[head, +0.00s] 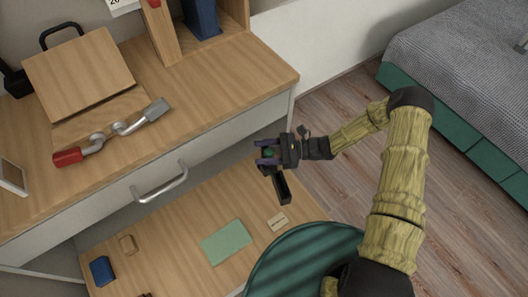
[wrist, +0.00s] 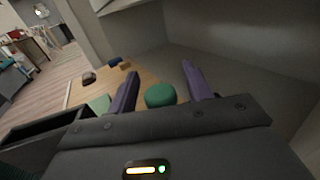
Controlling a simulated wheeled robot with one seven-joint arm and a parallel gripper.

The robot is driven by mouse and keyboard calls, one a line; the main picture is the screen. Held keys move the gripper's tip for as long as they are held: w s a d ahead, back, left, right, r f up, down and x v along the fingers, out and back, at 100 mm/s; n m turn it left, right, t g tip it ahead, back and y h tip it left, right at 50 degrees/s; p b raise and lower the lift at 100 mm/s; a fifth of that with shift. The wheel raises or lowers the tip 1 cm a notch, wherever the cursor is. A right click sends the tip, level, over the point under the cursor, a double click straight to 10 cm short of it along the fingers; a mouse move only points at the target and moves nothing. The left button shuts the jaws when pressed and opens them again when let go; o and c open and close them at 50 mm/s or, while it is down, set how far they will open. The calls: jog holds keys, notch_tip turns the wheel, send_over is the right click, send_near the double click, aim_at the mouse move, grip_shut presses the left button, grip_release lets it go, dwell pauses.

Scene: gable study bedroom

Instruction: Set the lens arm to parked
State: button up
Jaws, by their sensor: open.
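My gripper (head: 266,153) is open, its two purple fingers pointing left beside the desk's right front corner. A round green knob-like piece (wrist: 160,95) sits between the fingers in the wrist view, with a gap visible on each side. A bit of green also shows between the fingers in the head view. A black elongated part (head: 282,187) shows just below my gripper; I cannot tell what it joins. No part is clearly recognisable as the lens arm. A jointed metal piece (head: 125,128) with a red end and a grey end lies on the desk.
The wooden desk (head: 215,80) holds a slanted wooden box (head: 80,72). Its front has a metal handle (head: 160,186). A lower wooden surface holds a green book (head: 226,242) and a blue item (head: 102,270). A bed (head: 460,75) stands right; floor between is clear.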

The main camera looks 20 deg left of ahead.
jog(key=shift+c, duration=0.2)
grip_shut()
